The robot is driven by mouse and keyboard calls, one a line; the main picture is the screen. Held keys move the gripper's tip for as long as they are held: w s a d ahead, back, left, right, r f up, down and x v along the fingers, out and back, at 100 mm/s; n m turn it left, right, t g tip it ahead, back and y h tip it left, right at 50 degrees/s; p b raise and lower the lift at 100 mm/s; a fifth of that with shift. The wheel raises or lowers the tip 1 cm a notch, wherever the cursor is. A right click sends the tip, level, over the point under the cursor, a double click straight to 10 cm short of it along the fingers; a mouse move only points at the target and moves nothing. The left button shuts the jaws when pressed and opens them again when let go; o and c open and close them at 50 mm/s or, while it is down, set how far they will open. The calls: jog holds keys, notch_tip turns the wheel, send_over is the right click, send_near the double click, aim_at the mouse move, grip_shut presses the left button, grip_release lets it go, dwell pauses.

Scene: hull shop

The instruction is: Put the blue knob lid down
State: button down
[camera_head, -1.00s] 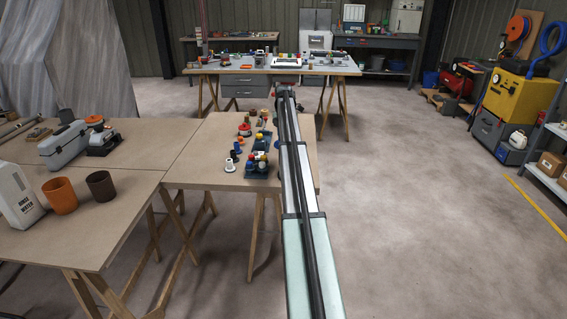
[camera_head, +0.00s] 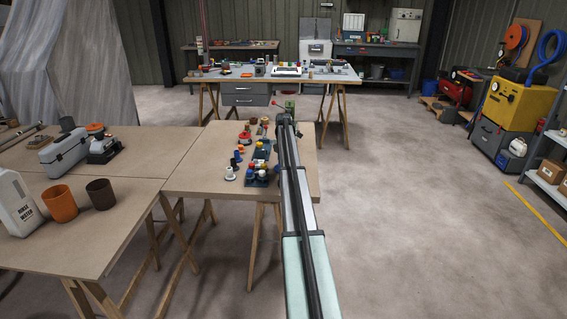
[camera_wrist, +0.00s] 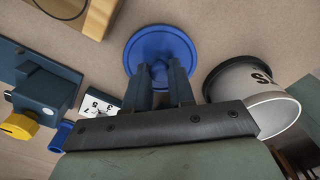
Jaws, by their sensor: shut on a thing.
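The blue knob lid (camera_wrist: 161,47) shows in the wrist view as a round blue disc with a raised rim, at the top middle. My gripper (camera_wrist: 159,80) is shut on it, with both dark fingers meeting at the disc's near side.
In the wrist view a white cup with a dark rim (camera_wrist: 275,112) is close on the right. A wooden block (camera_wrist: 92,12) is at upper left, a dark blue fixture with a yellow knob (camera_wrist: 20,126) at left. Several small items crowd the bench beside my arm.

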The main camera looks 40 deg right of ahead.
jog(key=shift+f, duration=0.25)
jog(key=c, duration=1)
grip_release()
jog(key=shift+o, duration=0.2)
notch_tip(320, 180, up, 12)
jog(key=shift+r, duration=0.2)
